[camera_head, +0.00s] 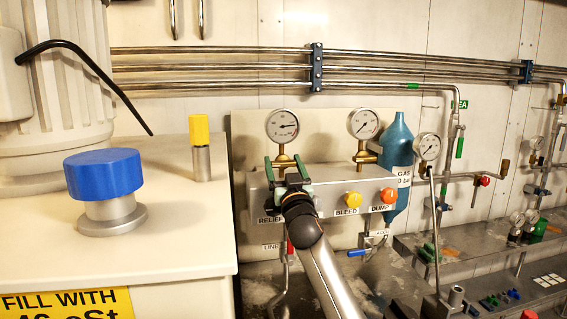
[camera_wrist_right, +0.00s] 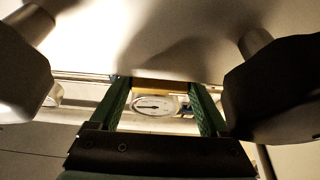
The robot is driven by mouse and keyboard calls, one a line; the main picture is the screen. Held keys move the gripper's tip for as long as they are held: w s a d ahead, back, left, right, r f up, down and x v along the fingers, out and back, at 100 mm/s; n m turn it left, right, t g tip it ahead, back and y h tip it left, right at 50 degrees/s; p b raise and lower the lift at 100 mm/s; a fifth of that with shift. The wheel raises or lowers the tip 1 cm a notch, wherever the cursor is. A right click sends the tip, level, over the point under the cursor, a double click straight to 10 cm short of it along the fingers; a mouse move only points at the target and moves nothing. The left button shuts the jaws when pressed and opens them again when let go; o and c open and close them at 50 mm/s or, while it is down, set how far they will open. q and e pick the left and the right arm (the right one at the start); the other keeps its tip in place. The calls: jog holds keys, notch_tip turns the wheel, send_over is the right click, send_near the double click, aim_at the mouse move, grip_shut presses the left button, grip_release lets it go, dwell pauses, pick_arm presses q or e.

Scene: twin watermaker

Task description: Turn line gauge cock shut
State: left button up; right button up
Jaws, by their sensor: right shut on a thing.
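The left round gauge (camera_head: 282,126) has a white dial and sits on a brass cock (camera_head: 283,161) on top of the grey manifold block. My right gripper (camera_head: 285,163) reaches up to this cock from the front, with one green finger on each side. It is shut on the cock. In the right wrist view the brass body (camera_wrist_right: 163,89) shows between the green fingertips (camera_wrist_right: 160,87), with the gauge dial (camera_wrist_right: 155,105) beyond it. The cock's handle position cannot be made out behind the gripper. My left gripper is not in view.
A second gauge (camera_head: 363,124) stands to the right on the same block. Yellow (camera_head: 353,200) and orange (camera_head: 389,195) knobs stick out of the block's front. A blue bottle (camera_head: 397,150) is behind. A white cabinet (camera_head: 150,235) with a blue cap (camera_head: 103,173) fills the left.

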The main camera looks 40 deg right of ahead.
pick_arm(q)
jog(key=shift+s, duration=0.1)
pick_arm(e)
jog(key=o, duration=1.2)
jog(key=shift+s+a+f, duration=0.25)
jog(key=shift+s, duration=0.1)
pick_arm(q)
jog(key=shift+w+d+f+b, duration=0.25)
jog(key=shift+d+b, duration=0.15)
jog(key=shift+b, duration=0.15)
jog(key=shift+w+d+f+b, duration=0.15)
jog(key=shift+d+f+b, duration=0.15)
jog(key=shift+b, duration=0.2)
pick_arm(e)
jog(key=shift+v, duration=5.8)
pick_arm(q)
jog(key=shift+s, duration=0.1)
